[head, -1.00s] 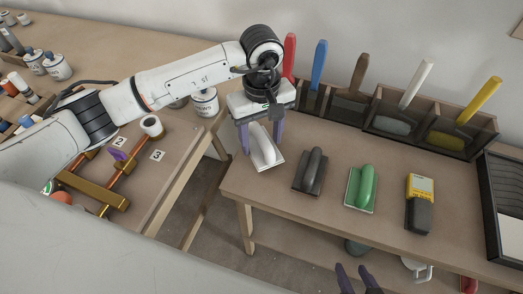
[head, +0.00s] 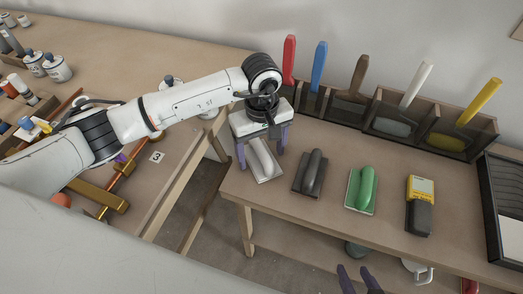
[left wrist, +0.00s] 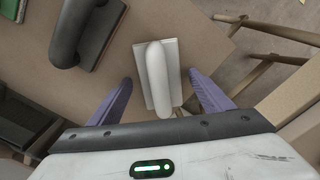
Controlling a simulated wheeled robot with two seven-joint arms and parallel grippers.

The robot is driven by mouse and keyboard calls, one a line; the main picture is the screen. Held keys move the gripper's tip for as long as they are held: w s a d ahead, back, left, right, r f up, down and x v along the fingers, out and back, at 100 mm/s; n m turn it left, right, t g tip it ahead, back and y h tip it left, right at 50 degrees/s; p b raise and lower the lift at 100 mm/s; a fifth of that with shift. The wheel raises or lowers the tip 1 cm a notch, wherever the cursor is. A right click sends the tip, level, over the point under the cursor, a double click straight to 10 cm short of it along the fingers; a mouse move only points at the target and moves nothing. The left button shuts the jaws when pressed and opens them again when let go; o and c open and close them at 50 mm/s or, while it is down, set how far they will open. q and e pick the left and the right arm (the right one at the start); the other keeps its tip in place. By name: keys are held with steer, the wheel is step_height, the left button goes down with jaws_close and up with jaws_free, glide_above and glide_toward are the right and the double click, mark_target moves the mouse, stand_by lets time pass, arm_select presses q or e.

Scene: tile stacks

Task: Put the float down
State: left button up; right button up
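The white float (head: 264,160), a pale handle on a flat plate, lies on the right workbench near its left end. It also shows in the left wrist view (left wrist: 158,78), plate down. My left gripper (head: 262,148) is above it with its purple fingers spread on either side of the handle, gaps showing in the left wrist view (left wrist: 162,95). Nothing is gripped. My right gripper (head: 358,280) shows only as two separated purple fingertips at the bottom edge, empty.
A black float (head: 311,173), a green float (head: 361,190) and a yellow-and-grey tool (head: 420,205) stand in a row to the right. Bins with colored-handled brushes (head: 430,128) line the back. A gap separates the left bench, with its clamp (head: 98,193), from this bench (head: 285,220).

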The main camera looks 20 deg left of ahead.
mark_target(261, 149)
arm_select(q)
step_height(261, 149, up, 12)
steer(key=shift+r, duration=0.15)
stand_by(0.5)
stand_by(0.3)
